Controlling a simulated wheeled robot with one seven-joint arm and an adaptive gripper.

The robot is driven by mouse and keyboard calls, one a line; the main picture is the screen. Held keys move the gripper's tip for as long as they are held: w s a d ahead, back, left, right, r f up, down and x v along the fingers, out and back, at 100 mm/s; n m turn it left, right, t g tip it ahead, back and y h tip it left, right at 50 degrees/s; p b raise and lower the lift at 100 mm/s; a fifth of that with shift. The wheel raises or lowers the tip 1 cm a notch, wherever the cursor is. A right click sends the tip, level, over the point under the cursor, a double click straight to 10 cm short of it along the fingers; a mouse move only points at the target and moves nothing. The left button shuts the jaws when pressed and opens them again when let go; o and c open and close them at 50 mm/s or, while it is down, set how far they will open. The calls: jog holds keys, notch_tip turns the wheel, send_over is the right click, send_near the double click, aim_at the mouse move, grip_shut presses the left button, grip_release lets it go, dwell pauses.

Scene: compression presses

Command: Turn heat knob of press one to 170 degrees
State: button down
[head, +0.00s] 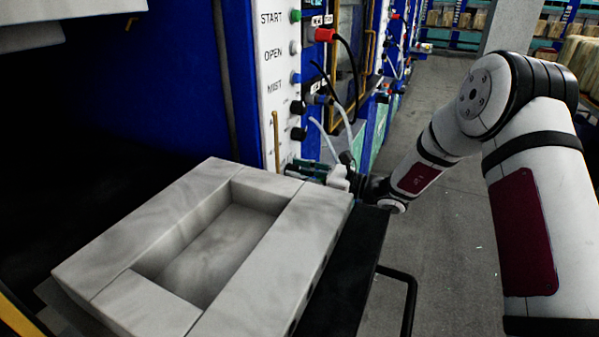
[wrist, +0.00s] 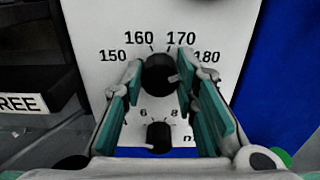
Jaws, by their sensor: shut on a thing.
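In the wrist view the black heat knob (wrist: 159,75) sits on a white panel under a scale marked 150, 160, 170 and 180. My gripper (wrist: 160,82) has its grey and teal fingers on either side of the knob and is shut on it. A small light mark shows on the knob's right side, but I cannot tell exactly which number it points to. In the head view my gripper (head: 325,173) is low beside the white control panel (head: 278,75) of press one, and the heat knob cannot be made out there.
A second black knob (wrist: 159,137) with a scale showing 6 and 8 lies just below the heat knob. A grey block mould (head: 310,225) stands in front of the panel. Floor on the right is open.

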jog(key=shift+n, duration=0.3)
jog(key=n, duration=0.3)
jog(key=shift+n, duration=0.3)
jog(key=shift+s+n, duration=0.1)
jog(key=shift+n, duration=2.1)
jog(key=c, duration=1.3)
grip_release()
jog(key=v, duration=1.2)
